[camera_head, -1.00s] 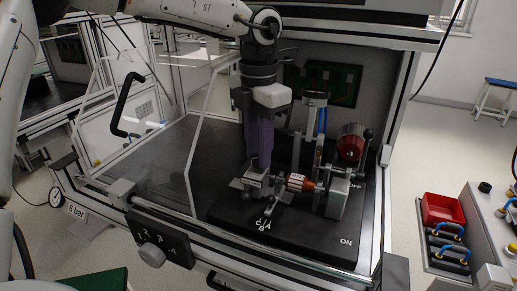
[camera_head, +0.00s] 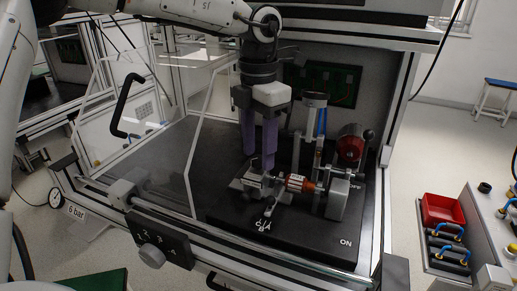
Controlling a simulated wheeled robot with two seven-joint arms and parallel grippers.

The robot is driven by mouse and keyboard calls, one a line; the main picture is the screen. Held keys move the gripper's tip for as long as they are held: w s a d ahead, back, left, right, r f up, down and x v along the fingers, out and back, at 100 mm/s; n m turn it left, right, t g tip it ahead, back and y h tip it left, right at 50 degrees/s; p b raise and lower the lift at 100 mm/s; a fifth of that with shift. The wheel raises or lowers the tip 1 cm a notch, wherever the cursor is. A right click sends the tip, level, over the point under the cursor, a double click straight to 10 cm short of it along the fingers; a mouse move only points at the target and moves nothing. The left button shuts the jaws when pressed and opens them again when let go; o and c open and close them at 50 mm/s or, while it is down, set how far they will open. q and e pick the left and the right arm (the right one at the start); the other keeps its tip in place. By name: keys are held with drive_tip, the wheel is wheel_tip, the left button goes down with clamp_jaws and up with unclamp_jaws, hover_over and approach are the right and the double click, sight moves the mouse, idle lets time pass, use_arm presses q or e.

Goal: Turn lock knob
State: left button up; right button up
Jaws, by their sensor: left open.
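My left gripper (camera_head: 258,160) reaches down into the test cabinet from above, with its two purple fingers apart and empty. Its fingertips are just above a grey metal clamp fixture (camera_head: 255,182) on the black base plate. I cannot tell whether they touch it. A small metal lever or knob (camera_head: 272,204) sits at the front of the fixture, by the white letters A, B and C. A red and silver cylindrical part (camera_head: 296,183) lies to the right of the clamp. A grey dial knob (camera_head: 151,255) with numbers is on the front panel. My right gripper is not in view.
A red round part (camera_head: 351,142) with a handle stands at the back right, by an upright metal post (camera_head: 311,135). A transparent door with a black handle (camera_head: 124,105) stands open at left.

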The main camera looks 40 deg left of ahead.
sight(258, 157)
use_arm(q)
wheel_tip(258, 157, up, 10)
drive_tip(key=p, duration=0.1)
idle(0.7)
